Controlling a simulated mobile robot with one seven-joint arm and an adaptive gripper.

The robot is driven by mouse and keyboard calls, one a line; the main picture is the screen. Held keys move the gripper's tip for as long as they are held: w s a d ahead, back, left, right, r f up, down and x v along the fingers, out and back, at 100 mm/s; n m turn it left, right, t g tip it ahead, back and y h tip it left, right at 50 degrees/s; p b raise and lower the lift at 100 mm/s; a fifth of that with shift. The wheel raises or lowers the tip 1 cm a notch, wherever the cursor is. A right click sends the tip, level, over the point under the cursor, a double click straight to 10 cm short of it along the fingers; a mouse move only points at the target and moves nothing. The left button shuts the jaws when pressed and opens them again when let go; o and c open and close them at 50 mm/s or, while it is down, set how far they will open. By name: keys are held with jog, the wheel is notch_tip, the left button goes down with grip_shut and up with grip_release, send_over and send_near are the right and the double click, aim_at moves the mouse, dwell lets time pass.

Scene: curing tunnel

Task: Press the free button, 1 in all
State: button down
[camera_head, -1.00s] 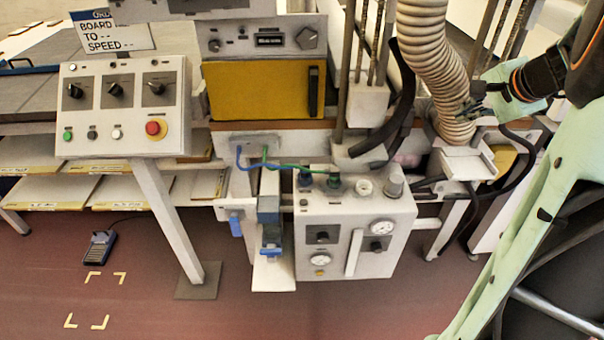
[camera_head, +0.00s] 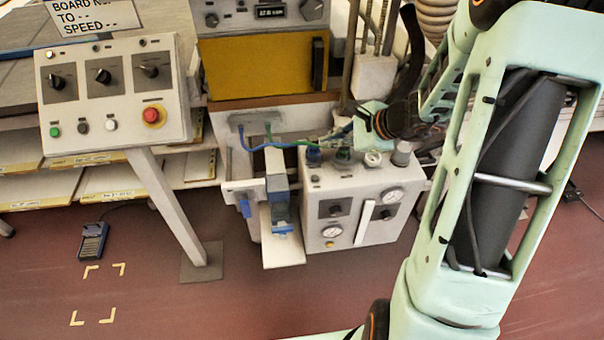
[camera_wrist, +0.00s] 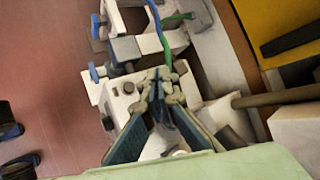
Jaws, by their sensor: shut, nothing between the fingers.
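The sloped control panel (camera_head: 120,90) stands at the left in the head view. Along its lower edge are a green button (camera_head: 55,131), a black button (camera_head: 83,127), a white button (camera_head: 111,125) and a red mushroom button (camera_head: 153,115) on a yellow ring. I cannot tell which button is the free one. My gripper (camera_head: 328,139) is shut and empty. It is over the top of the white valve box, right of the panel and apart from it. In the wrist view, its fingers (camera_wrist: 160,78) come together over the box; the panel is not seen there.

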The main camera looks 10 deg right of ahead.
jog(key=a+f, duration=0.1)
jog(key=a+f+m, duration=0.1)
jog(key=shift+w+a+f, duration=0.15)
jog(key=shift+w+a, duration=0.15)
jog(key=b, duration=0.6)
send_over(317, 179)
notch_tip(317, 179, down, 8)
jog(key=shift+r, duration=0.2)
jog(key=shift+f+b, duration=0.65)
jog(key=shift+b, duration=0.15)
dwell(0.6)
jog(key=shift+f+b, duration=0.4)
jog(key=shift+b, duration=0.2)
